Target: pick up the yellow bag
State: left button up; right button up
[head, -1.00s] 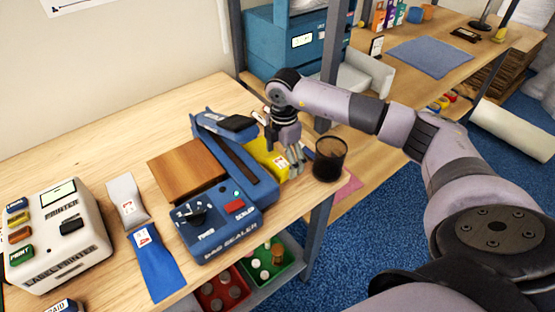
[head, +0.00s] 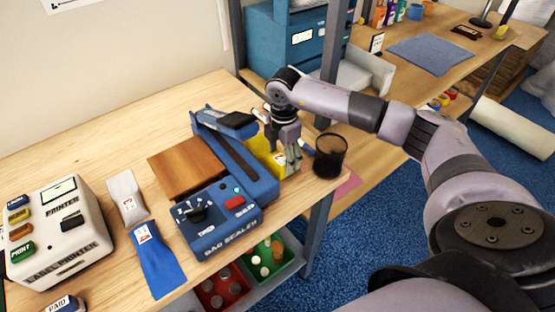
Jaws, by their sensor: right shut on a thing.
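The yellow bag (head: 261,154) is behind the right side of the blue bag sealer (head: 241,202), near the table's right edge. My right gripper (head: 291,158) points down at the bag and is shut on it. The gripper's fingers cover part of the bag. I cannot tell whether the bag is clear of the table. My left gripper is not in view.
A black mesh cup (head: 330,158) stands close to the right of my right gripper. A wooden block (head: 187,170) lies left of the sealer. A grey bag (head: 125,197), a blue bag (head: 158,264) and a label printer (head: 58,236) are farther left. The table's back left is clear.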

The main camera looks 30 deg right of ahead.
jog(key=shift+c, duration=0.8)
jog(key=shift+r, duration=0.2)
